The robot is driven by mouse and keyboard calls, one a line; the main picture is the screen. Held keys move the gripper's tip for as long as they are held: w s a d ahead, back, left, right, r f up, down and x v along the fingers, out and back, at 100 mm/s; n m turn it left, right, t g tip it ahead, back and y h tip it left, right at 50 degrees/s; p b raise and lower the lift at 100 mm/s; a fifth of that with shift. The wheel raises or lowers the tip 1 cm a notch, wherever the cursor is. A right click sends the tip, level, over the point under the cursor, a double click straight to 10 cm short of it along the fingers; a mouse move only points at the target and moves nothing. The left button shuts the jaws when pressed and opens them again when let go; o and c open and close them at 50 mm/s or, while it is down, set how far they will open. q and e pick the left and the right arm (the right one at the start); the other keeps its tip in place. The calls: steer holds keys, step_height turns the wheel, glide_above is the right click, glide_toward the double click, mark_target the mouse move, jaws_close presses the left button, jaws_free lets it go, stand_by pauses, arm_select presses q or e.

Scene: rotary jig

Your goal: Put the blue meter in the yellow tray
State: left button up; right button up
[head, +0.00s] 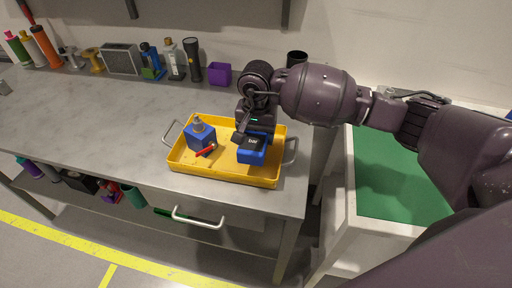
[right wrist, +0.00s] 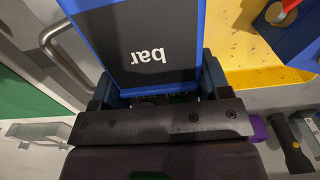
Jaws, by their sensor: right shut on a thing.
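The blue meter (head: 252,153) has a dark face marked "bar". It is in the right part of the yellow tray's (head: 222,177) area, and I cannot tell whether it touches the tray floor. My right gripper (head: 257,133) comes down from above and is shut on the meter. In the right wrist view the meter (right wrist: 148,45) sits between the two fingers, its face toward the camera. My left gripper is not in view.
A blue block (head: 201,139) with a grey top fitting and red handle is in the tray's left part. A purple box (head: 220,74), black flashlight (head: 192,60) and several bottles line the back. The bench (head: 110,115) left of the tray is clear. A green mat (head: 390,180) lies right.

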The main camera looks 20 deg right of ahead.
step_height(320, 180, down, 5)
steer(key=shift+r, duration=0.1)
steer(key=shift+f, duration=0.25)
steer(key=shift+f, duration=0.15)
steer(key=o, duration=1.1)
